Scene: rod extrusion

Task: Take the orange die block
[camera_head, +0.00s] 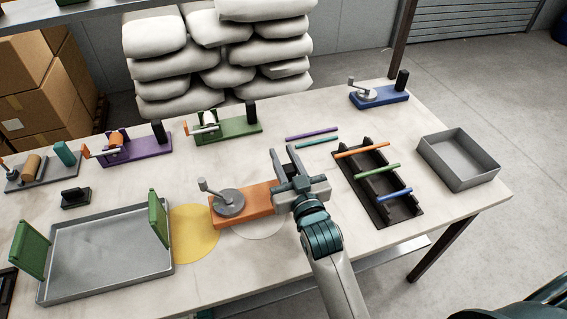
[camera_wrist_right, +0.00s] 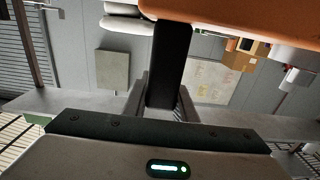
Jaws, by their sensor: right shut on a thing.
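The orange die block (camera_head: 242,206) has a grey round crank plate (camera_head: 229,203) on top. In the head view it is at the middle of the table, beside a yellow disc and partly over a pale one. My right gripper (camera_head: 290,182) is at its right end and hides that end. In the right wrist view, the gripper's fingers (camera_wrist_right: 160,103) are shut on the block's black post (camera_wrist_right: 172,62), with the orange body (camera_wrist_right: 250,12) at the top edge. I cannot tell whether the block is clear of the table. My left gripper is not in view.
A grey tray (camera_head: 110,262) with green end plates stands at left. A black rack (camera_head: 401,207) with coloured rods is to the right, beside a grey bin (camera_head: 463,176). Purple (camera_head: 150,150), green (camera_head: 240,127) and blue (camera_head: 379,98) blocks stand along the back.

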